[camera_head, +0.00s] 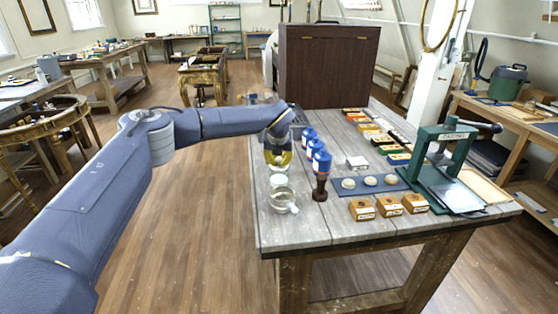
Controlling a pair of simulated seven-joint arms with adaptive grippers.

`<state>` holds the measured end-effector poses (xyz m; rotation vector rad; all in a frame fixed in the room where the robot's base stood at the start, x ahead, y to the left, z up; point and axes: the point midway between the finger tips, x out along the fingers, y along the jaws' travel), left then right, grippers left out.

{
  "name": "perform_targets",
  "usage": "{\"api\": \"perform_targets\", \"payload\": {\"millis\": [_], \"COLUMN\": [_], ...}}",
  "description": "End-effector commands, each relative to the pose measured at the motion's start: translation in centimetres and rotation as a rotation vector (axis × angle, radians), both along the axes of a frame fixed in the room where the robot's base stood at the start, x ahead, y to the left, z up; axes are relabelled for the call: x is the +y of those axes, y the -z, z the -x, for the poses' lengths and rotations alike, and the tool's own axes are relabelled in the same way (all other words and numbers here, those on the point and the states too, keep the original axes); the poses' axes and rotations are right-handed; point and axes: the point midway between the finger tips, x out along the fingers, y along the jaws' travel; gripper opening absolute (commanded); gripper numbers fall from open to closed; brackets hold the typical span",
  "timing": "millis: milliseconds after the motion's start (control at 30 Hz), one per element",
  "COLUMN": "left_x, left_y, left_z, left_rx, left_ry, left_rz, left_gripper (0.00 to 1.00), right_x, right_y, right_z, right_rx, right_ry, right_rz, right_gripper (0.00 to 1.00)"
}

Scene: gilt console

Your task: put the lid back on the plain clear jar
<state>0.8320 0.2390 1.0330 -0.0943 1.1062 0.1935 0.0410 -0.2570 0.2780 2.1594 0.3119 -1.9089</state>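A clear glass jar (281,201) stands near the left edge of the grey wooden table, in the camera_head view. A small white piece (294,208) is at its right side; I cannot tell whether it is a tag or part of a lid. Behind it are a pale greenish-white jar (278,181) and a yellow round thing (278,158). My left gripper (279,146) points down right at the yellow thing and partly covers it. Its fingers are too small and hidden to tell whether they are open or shut. I cannot make out a separate lid. My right gripper is out of view.
Blue-capped bottles (321,163) stand close to the right of the jars. A blue mat (357,191) with pale round pieces, wooden blocks (362,209) and a green press (443,160) lie further right. A dark wooden cabinet (328,66) stands behind. The table's front left corner is clear.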

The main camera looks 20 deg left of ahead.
Motion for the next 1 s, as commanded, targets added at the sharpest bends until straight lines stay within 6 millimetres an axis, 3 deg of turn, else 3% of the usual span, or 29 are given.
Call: {"api": "perform_targets", "payload": {"millis": [367,400,600,767,800,900,1000], "left_x": [-0.02,-0.02,-0.02,-0.02,-0.02,-0.02,-0.01], "left_y": [0.05,0.05,0.05,0.05,0.06,0.06,0.06], "left_z": [0.00,0.00,0.00,0.00,0.00,0.00,0.00], "left_rx": [0.000,0.000,0.000,0.000,0.000,0.000,0.000], "left_ry": [0.000,0.000,0.000,0.000,0.000,0.000,0.000], "left_rz": [0.000,0.000,0.000,0.000,0.000,0.000,0.000], "left_gripper": [0.00,0.12,0.34,0.34,0.43,0.54,0.60], "right_x": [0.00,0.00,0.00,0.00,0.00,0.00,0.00], "right_y": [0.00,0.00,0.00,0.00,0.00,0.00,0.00], "right_z": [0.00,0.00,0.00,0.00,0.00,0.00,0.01], "right_rx": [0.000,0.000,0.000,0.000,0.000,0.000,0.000], "right_ry": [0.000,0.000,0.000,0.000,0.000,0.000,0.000], "right_rz": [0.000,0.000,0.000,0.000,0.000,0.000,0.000], "right_gripper": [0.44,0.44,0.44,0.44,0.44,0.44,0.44]}}
